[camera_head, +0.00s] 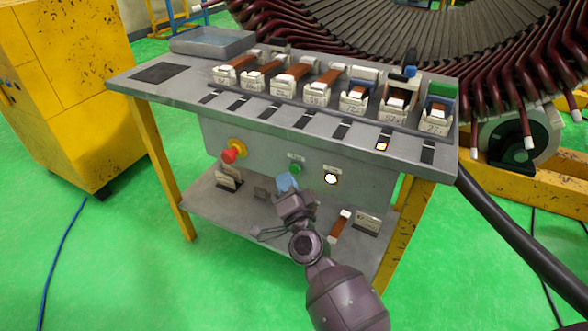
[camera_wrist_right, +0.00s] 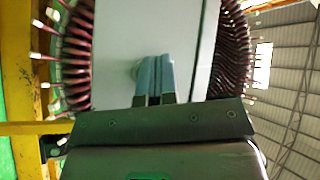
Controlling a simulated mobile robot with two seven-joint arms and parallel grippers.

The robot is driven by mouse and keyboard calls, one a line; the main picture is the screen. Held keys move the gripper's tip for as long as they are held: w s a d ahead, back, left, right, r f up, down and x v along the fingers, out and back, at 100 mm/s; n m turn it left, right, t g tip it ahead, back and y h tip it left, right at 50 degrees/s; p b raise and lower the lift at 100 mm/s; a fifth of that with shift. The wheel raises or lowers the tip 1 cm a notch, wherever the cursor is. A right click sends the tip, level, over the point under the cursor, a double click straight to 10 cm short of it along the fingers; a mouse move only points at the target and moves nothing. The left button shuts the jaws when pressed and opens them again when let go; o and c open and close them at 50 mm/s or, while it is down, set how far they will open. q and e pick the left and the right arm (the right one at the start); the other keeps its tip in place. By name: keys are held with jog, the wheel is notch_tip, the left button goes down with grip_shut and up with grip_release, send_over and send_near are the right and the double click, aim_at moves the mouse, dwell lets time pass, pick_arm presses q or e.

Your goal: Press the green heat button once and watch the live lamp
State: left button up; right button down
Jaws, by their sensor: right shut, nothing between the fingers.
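The green heat button (camera_head: 295,169) sits on the grey front panel of the bench, under a small label. The live lamp (camera_head: 331,179) is to its right and glows pale white-yellow. My right gripper (camera_head: 287,181) is shut and empty, its blue fingertips just below the green button in the head view. I cannot tell whether they touch it. In the right wrist view the shut blue fingers (camera_wrist_right: 154,75) point at the plain grey panel (camera_wrist_right: 120,45), and a pale round shape beside them is partly hidden. My left gripper is in neither view.
Several copper-wound coils stand on the bench top (camera_head: 185,88). The lower shelf (camera_head: 210,208) holds labelled blocks. A large stator (camera_head: 420,40) is behind, a yellow cabinet (camera_head: 60,90) at left.

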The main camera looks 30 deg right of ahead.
jog(key=s+a, duration=0.1)
jog(key=a, duration=0.1)
jog(key=s+a, duration=0.2)
jog(key=shift+p, duration=0.4)
jog(key=shift+d, duration=0.1)
dwell(0.6)
